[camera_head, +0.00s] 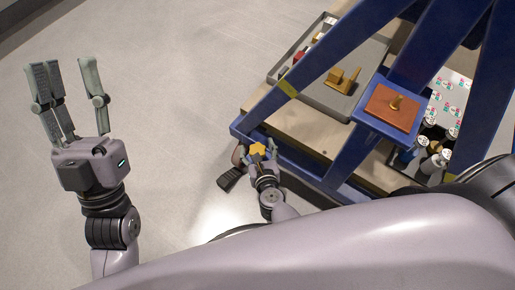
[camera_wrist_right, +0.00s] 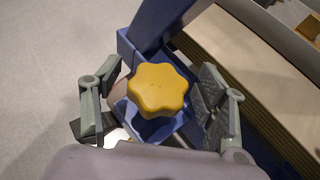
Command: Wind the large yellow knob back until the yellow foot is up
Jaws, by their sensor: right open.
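The large yellow knob (camera_head: 258,149) is star-shaped and sits at the lower left corner of the blue frame. It fills the middle of the right wrist view (camera_wrist_right: 158,88). My right gripper (camera_head: 259,158) is open around the knob, one finger on each side; in the right wrist view (camera_wrist_right: 160,92) gaps show between fingers and knob. My left gripper (camera_head: 67,70) is open and empty over bare floor, far left of the knob. The yellow foot cannot be made out; the knob and frame cover the area below.
A dark pedal (camera_head: 229,180) sticks out beside the frame's corner. Blue beams (camera_head: 320,60) slope over a wooden deck (camera_head: 300,125). A grey tray (camera_head: 325,98) and a brown plate (camera_head: 393,108) lie further right. The floor (camera_head: 170,100) at left is clear.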

